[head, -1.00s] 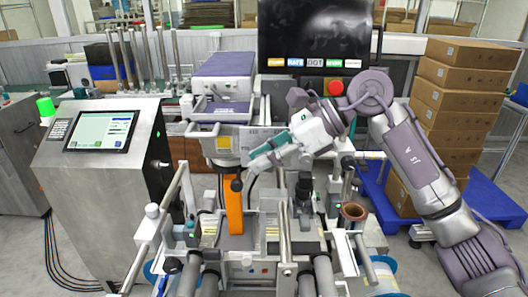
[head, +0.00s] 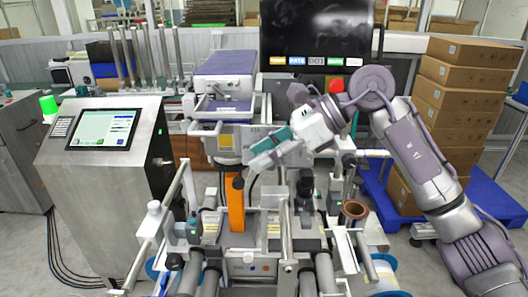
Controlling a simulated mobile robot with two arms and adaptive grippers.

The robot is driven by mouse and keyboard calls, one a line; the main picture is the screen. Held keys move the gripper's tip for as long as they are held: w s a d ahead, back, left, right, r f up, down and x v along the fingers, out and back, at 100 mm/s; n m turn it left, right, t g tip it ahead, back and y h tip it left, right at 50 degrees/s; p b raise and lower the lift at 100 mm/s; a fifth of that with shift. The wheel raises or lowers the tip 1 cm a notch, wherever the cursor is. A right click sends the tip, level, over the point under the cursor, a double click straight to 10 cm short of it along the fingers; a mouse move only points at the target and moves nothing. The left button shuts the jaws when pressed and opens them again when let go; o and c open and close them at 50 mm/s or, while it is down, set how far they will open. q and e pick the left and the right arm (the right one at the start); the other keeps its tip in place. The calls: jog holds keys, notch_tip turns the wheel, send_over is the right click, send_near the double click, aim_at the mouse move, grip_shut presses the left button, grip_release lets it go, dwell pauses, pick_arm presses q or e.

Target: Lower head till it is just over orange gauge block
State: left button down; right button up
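The orange gauge block (head: 235,203) stands upright, tall and narrow, in the middle of the machine. The machine's head (head: 224,140), a pale unit with a yellow label, is above it, below a purple-topped housing (head: 224,64). The gap between head and block is too small to judge. A black ball knob (head: 238,183) shows in front of the block. My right gripper (head: 252,168) reaches in from the right, its tips beside the knob and block. I cannot tell whether it is open or touches the knob. My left gripper is not in view.
A grey cabinet with a touchscreen (head: 101,130) stands at the left. Rollers and rails, with a brown-rimmed core (head: 355,210), fill the front. A dark monitor (head: 316,35) hangs behind my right arm. Stacked cartons (head: 459,102) on a blue pallet stand at the right.

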jog(key=shift+d, duration=0.1)
jog(key=v, duration=1.2)
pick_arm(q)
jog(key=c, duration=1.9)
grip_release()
